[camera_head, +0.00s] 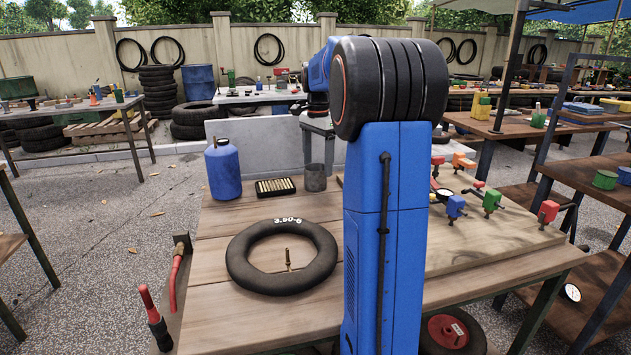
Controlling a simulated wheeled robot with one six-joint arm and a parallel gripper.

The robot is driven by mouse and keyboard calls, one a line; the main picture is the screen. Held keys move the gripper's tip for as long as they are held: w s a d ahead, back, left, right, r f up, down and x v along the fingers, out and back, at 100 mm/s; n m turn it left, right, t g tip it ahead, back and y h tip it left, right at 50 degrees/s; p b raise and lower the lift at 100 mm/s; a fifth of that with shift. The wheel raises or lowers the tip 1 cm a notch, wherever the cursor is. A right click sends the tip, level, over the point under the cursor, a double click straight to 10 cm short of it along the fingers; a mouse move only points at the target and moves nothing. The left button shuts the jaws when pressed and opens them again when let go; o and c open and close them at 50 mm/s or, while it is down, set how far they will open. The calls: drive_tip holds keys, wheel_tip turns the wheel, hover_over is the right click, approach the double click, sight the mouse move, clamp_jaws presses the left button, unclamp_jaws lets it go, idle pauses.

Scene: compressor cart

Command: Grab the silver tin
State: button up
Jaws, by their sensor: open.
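The silver tin is a small grey metal cylinder (316,178) standing upright on the wooden cart top (225,305), near its back edge. It sits just right of a black tray of brass-coloured pieces (275,187). My blue arm rises in front of the cart, right of the tin, and its far links reach back above the tin. My gripper's fingers do not show; the arm hides what lies behind it.
A blue bottle (223,169) stands left of the tray. A black inner tube (281,257) with a brass valve lies in front of the tin. A raised board (500,235) with coloured valves and a gauge is at right. A grey panel (262,143) stands behind.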

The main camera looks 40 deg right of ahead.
sight(315, 175)
drive_tip(key=shift+w+a+f, duration=0.15)
drive_tip(key=shift+f, duration=1.15)
drive_tip(key=shift+w+a+f, duration=0.1)
drive_tip(key=shift+f, duration=1.15)
drive_tip(key=c, duration=1.1)
